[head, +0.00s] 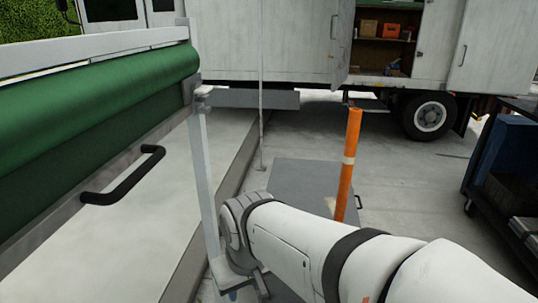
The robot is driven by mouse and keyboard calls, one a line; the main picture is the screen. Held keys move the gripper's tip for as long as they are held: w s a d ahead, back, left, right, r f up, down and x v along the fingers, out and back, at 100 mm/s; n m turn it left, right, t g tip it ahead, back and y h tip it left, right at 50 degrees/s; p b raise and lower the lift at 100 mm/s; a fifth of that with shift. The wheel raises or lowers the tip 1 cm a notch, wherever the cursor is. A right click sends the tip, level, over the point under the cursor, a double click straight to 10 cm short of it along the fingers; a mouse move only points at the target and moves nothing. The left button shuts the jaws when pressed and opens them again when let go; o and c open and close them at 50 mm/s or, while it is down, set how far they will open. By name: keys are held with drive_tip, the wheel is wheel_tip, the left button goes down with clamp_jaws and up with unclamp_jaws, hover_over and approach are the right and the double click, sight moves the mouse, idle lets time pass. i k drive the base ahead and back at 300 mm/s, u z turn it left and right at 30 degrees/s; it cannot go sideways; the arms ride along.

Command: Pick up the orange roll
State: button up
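My arm reaches in from the lower right to a grey joint at the lower middle. I cannot make out my gripper or its fingers in this view.
A green roll (100,95) lies on a frame with a black handle (123,176) at left. A grey flat panel (300,185) lies behind my arm. A white truck (300,40) with open doors stands behind. A dark cart (510,165) is at right.

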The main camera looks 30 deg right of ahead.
sight(353, 128)
drive_tip(key=z, duration=0.3)
drive_tip(key=i, duration=0.65)
drive_tip(key=z, duration=0.35)
drive_tip(key=k, duration=0.85)
drive_tip(key=z, duration=0.15)
drive_tip(key=i, duration=1.35)
